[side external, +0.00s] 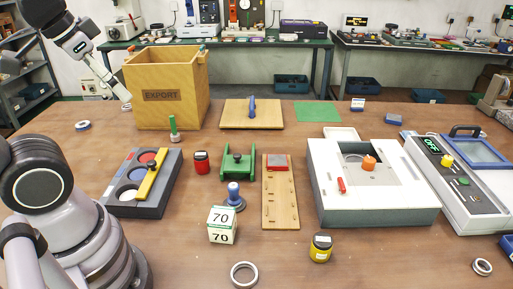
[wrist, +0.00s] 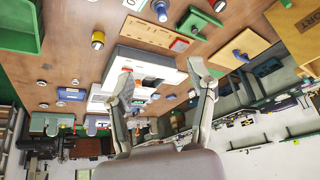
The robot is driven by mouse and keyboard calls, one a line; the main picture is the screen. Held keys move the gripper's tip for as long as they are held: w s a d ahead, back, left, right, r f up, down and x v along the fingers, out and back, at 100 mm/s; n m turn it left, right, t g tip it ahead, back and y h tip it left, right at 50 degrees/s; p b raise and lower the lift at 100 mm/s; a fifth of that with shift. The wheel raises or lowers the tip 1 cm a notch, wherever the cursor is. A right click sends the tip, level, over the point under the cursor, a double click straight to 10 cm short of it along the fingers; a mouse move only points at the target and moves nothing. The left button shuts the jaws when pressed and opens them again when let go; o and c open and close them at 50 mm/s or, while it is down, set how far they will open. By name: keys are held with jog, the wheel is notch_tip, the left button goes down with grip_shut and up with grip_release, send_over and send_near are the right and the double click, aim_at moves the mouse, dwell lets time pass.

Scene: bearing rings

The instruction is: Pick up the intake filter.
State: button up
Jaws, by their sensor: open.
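I cannot tell for sure which thing is the intake filter; nothing readable carries that name. Small candidates on the brown table include a red jar with a black lid (side external: 202,163), a yellow jar with a black lid (side external: 320,249) and a blue knobbed piece (side external: 234,197). My gripper (wrist: 160,66) is open in the wrist view, its two fingers wide apart with nothing held between them. In the side view it is at the upper left, beside the wooden EXPORT box and away from the small parts.
The tall EXPORT box (side external: 162,112) stands at the back left. A grey tray with a yellow bar (side external: 126,207), a green bracket (side external: 238,176), a wooden board (side external: 281,213), a large white fixture (side external: 340,211) and a control panel (side external: 452,195) crowd the table. Metal rings (side external: 244,274) lie in front.

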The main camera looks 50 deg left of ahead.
jog(key=w+a+f+m+g+y, duration=0.5)
jog(key=w+m+y, duration=0.2)
jog(key=y, duration=0.1)
jog(key=w+m+t+y, duration=0.2)
jog(key=w+m+y, duration=0.25)
jog(key=w, duration=0.25)
jog(key=m+t+h, duration=1.5)
jog(key=m, duration=1.1)
send_over(329, 238)
jog(key=s+a, duration=0.2)
jog(key=s, duration=0.4)
notch_tip(329, 238, down, 26)
jog(key=shift+n, duration=0.25)
jog(key=f, duration=0.7)
jog(key=shift+w+d+f, duration=0.25)
jog(key=shift+d+f, duration=0.05)
jog(key=shift+f, duration=0.1)
jog(key=w, duration=0.6)
jog(key=shift+w+d, duration=0.4)
jog(key=shift+c, duration=0.4)
jog(key=c, duration=0.8)
